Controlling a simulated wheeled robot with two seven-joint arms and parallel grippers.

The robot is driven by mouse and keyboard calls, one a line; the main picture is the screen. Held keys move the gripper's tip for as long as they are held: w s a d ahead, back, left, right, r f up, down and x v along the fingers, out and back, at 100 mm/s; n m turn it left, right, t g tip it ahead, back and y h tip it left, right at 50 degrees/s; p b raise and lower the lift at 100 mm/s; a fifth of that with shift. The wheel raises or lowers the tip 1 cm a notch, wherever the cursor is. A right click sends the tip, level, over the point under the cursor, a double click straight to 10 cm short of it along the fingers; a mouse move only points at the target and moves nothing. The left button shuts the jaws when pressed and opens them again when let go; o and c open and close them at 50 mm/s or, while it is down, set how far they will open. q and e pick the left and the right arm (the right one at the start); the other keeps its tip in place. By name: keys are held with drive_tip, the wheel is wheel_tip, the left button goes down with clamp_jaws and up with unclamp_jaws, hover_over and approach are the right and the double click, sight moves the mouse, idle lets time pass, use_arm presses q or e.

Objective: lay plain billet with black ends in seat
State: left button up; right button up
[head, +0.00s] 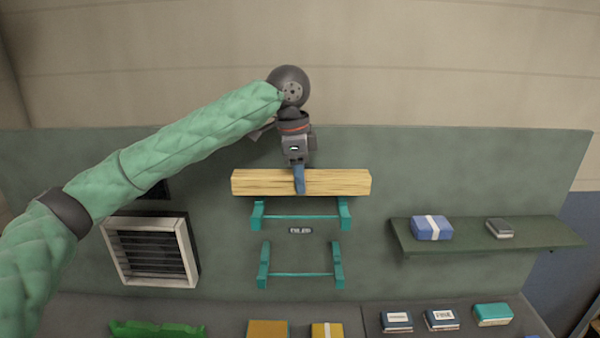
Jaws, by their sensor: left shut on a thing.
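A long, plain, light wooden billet (338,182) lies level across the picture, above two teal seats. I see no black on it from here; its end faces do not show clearly. My left gripper (299,180) is shut on the billet near its middle, coming down from above. The upper teal seat (300,217) has two brackets joined by a bar, and is empty just below the billet. The lower teal seat (300,274) is alike and also empty. The billet appears apart from the upper brackets. My right gripper is not in view.
A small label (300,230) sits between the seats, its text unreadable. A louvred vent (150,250) is on the left. A shelf (485,236) on the right bears a blue package (432,228) and a grey one (500,228). Several packages and a green item (157,329) lie along the bottom.

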use_arm(q)
drive_tip(key=shift+w+f+b, duration=0.15)
drive_tip(key=shift+f+b, duration=0.25)
drive_tip(key=shift+f, duration=0.3)
drive_tip(key=shift+f+b, duration=0.6)
drive_tip(key=shift+f, duration=0.05)
drive_tip(key=shift+s, duration=0.2)
drive_tip(key=shift+f, duration=0.35)
drive_tip(key=shift+w+f, duration=0.1)
drive_tip(key=shift+f, duration=0.6)
